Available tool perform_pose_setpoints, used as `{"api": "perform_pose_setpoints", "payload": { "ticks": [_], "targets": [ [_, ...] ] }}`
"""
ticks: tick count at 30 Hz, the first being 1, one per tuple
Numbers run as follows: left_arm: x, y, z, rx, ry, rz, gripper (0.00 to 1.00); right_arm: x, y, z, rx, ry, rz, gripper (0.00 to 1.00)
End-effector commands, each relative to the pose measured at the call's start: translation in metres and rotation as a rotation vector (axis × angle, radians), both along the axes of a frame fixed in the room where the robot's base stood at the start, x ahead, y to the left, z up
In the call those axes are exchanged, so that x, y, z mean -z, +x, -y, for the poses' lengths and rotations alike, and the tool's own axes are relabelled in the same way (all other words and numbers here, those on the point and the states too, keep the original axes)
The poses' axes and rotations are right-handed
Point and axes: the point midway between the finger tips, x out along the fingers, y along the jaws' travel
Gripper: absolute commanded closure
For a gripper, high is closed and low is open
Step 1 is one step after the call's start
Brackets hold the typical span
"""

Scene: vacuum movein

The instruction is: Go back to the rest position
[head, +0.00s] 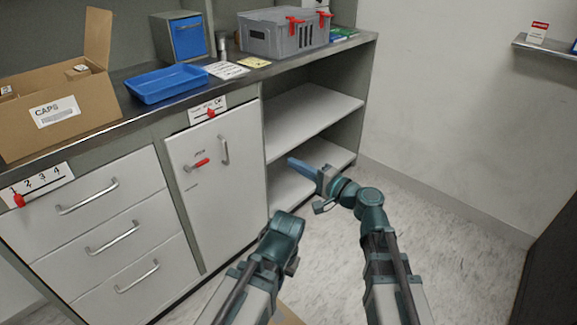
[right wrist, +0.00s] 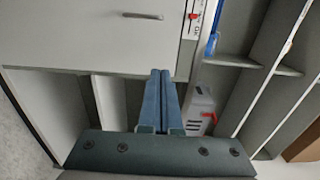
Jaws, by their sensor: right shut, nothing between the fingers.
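My right gripper (head: 293,162) reaches out in front of the open shelves of the cabinet. In the right wrist view its two blue fingers (right wrist: 161,80) lie side by side, shut with nothing between them. It looks apart from the shelves in the head view. My left arm (head: 275,240) comes up from the bottom middle and is bent. Its gripper is not visible.
Open shelves (head: 310,120) are empty beside the shut cabinet door (head: 215,175). Drawers (head: 110,235) are shut at left. The counter holds a CAPS carton (head: 60,115), blue tray (head: 167,83) and grey toolbox (head: 285,35). Floor (head: 450,240) to the right is clear.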

Motion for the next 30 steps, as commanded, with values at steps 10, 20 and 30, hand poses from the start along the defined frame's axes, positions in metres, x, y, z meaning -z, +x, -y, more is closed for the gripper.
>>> {"api": "perform_pose_setpoints", "payload": {
  "ticks": [10,20,30],
  "targets": [
    [0.000,0.000,0.000,0.000,0.000,0.000,1.00,0.002,-0.001,0.002,-0.008,-0.011,0.000,1.00],
    [0.000,0.000,0.000,0.000,0.000,0.000,1.00,0.100,-0.053,0.013,-0.204,-0.538,-0.042,1.00],
    [0.000,0.000,0.000,0.000,0.000,0.000,1.00,0.200,-0.122,0.112,-0.405,-1.180,-0.266,1.00]
  ]
}}
